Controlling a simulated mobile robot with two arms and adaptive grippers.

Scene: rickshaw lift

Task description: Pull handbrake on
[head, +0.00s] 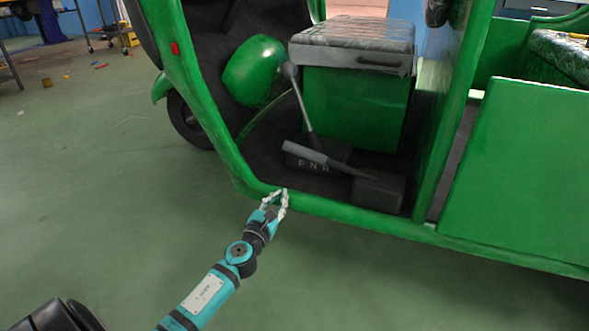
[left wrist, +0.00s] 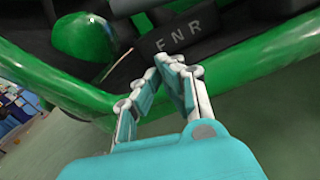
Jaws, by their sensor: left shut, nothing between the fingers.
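The handbrake lever has a grey grip (head: 305,153) and sits low on a black box (head: 378,191) on the rickshaw's floor. It slants up to the left from that box. My left gripper (head: 277,193) is shut and empty at the green door sill, below and left of the grip and apart from it. In the left wrist view the left gripper's fingers (left wrist: 172,63) come close together at the tips, in front of the box marked F N R (left wrist: 180,40). My right gripper is not in view.
A taller gear lever (head: 300,100) rises behind the handbrake from the F N R box (head: 316,160). The green sill (head: 340,213) and door post (head: 455,120) frame the opening. A seat (head: 355,45) stands behind. The green floor (head: 90,190) at left is mostly clear.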

